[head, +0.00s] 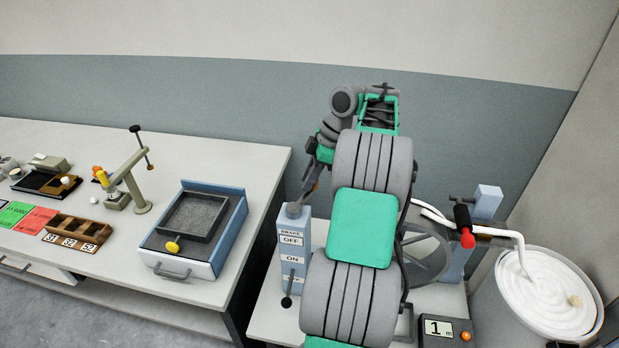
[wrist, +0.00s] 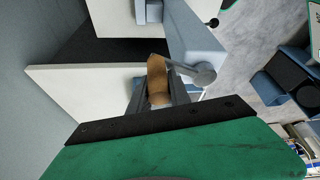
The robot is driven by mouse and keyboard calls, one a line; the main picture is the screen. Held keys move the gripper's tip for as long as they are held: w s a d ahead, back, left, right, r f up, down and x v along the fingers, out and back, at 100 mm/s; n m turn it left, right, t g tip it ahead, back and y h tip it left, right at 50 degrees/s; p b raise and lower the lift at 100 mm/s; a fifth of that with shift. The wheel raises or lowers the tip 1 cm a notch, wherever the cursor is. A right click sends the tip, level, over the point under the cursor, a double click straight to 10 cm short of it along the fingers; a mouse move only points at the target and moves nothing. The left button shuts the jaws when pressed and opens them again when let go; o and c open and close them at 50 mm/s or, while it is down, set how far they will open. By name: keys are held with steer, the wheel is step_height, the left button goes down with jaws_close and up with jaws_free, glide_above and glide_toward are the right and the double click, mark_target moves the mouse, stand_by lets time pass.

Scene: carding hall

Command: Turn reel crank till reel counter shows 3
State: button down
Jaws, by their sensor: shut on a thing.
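The blue brake post (head: 291,250) stands left of my arm, with OFF above ON on its labels. A black-knobbed lever (head: 287,301) hangs down at its lower front. At the post's top is a grey hub (head: 293,210). In the wrist view a short grey crank arm (wrist: 185,69) runs from the hub to a tan grip (wrist: 157,78). My gripper (wrist: 160,92) is shut on this grip; my gripper (head: 312,184) is small in the head view. The reel wheel (head: 427,256) is partly hidden behind my arm. The counter (head: 438,328) shows 1.
A black handle with a red end (head: 464,227) is by the right blue post (head: 487,202). A can of white sliver (head: 547,300) stands at far right. On the left table (head: 100,145) are a blue tray box (head: 228,232) and a small stand (head: 140,207).

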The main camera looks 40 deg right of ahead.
steer(key=shift+s+a+f, duration=0.1)
steer(key=shift+a+f, duration=0.05)
steer(key=shift+f, duration=0.15)
steer(key=c, duration=1.3)
jaws_free()
steer(key=shift+r, duration=0.1)
steer(key=shift+o, duration=0.5)
steer(key=shift+r, duration=0.1)
